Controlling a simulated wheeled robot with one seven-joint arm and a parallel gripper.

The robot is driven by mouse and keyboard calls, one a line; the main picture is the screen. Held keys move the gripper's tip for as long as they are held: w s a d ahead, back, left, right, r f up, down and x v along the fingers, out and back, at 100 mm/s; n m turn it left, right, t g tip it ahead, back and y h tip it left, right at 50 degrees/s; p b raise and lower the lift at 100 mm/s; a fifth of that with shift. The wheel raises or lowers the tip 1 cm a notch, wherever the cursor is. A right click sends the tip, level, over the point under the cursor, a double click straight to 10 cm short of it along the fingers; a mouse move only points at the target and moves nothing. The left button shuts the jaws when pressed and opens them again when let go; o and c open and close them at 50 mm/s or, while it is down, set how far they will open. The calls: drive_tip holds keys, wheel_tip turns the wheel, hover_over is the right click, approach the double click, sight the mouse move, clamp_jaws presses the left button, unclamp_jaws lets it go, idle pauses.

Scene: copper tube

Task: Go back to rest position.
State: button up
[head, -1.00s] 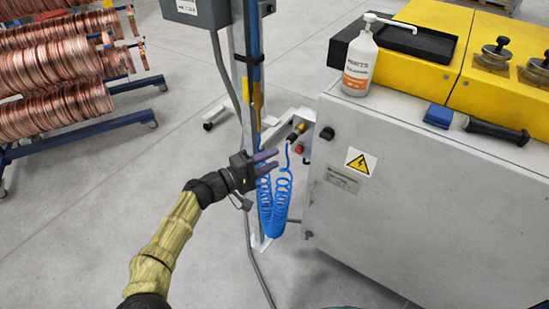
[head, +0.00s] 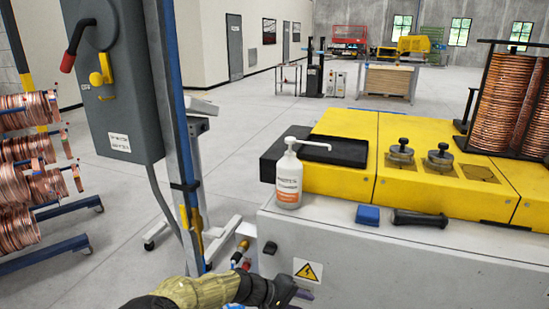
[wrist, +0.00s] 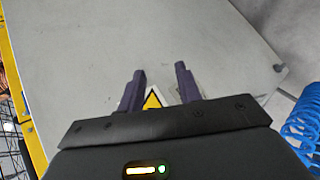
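My gripper (wrist: 162,88) is open in the wrist view, with its two dark purple fingers apart and nothing between them. It faces the grey side panel of the machine cabinet (wrist: 210,40), with the yellow warning sign (wrist: 153,99) behind the gap. In the head view my gripper (head: 292,293) is at the bottom edge, in front of the cabinet (head: 380,262) and just below the warning sign (head: 307,270). Part of it is cut off by the frame.
A white pump bottle (head: 289,180), a blue block (head: 368,215) and a black handle (head: 420,218) are on the cabinet top. A post with a grey switch box (head: 115,90) stands left. Blue coiled hose (wrist: 300,125) is close on the right in the wrist view. Copper coils (head: 30,165) stand far left.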

drive_tip(key=s+d+r+m+g+y+p, duration=0.3)
drive_tip(key=s+d+y, duration=0.2)
drive_tip(key=s+d, duration=0.15)
drive_tip(key=s+d+r+m+t+y+p, duration=0.1)
drive_tip(key=s+r+y+p, duration=0.1)
drive_tip(key=s+r, duration=0.2)
drive_tip(key=s+d+r+t+y+p, duration=0.1)
drive_tip(key=s+r, duration=0.4)
drive_tip(key=r, duration=0.5)
drive_tip(key=shift+m+t+y+p, duration=0.4)
drive_tip(key=shift+y+p, duration=0.05)
drive_tip(key=shift+y, duration=0.65)
drive_tip(key=shift+f, duration=0.1)
